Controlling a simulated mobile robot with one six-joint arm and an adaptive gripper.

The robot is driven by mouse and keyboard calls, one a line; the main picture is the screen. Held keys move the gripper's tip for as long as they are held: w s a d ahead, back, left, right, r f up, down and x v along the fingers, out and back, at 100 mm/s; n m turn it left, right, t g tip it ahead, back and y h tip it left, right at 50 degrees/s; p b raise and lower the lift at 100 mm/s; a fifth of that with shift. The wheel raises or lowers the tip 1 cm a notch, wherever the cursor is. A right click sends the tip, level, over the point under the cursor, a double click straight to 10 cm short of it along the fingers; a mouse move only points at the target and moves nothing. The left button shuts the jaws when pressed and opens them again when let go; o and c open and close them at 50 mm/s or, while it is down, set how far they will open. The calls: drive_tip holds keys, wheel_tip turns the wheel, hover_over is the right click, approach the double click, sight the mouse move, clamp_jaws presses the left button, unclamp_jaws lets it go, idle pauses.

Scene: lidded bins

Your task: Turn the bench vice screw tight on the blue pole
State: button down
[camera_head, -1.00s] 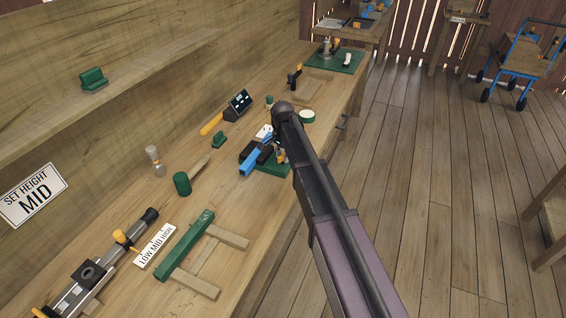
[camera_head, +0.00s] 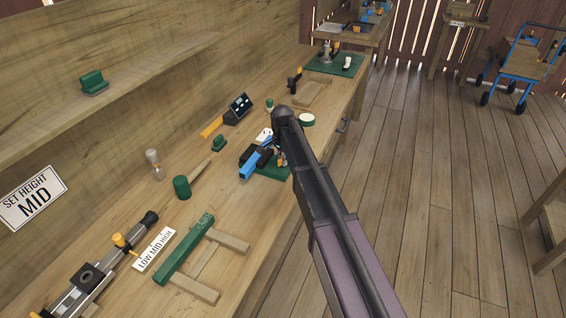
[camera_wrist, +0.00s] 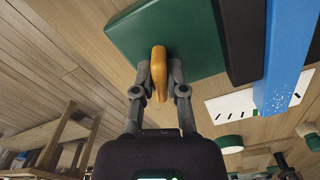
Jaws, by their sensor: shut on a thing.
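The bench vice stands on the bench in the head view, with a green base (camera_head: 272,173) and dark jaws (camera_head: 248,155). The blue pole (camera_head: 251,167) lies between the jaws, pointing toward the lower left. In the wrist view the blue pole (camera_wrist: 290,45) runs beside a dark jaw (camera_wrist: 243,40) and the green base (camera_wrist: 165,35). My gripper (camera_wrist: 158,88) is shut on the orange screw handle (camera_wrist: 158,65), which stands between its two fingers. In the head view my arm hides most of the gripper and the handle.
A white marked card (camera_wrist: 245,105) lies beside the vice. A green cylinder (camera_head: 181,187), a green-topped wooden frame (camera_head: 186,250) and a scale sign (camera_head: 154,249) lie nearer on the bench. A green-and-white round item (camera_head: 307,120) sits beyond my arm. Floor is open to the right.

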drive_tip(key=shift+m, duration=1.7)
drive_tip(key=m, duration=0.3)
drive_tip(key=shift+m, duration=0.3)
drive_tip(key=shift+s, duration=0.1)
drive_tip(key=shift+m, duration=0.4)
drive_tip(key=shift+m, duration=2.1)
drive_tip(key=shift+m, duration=0.9)
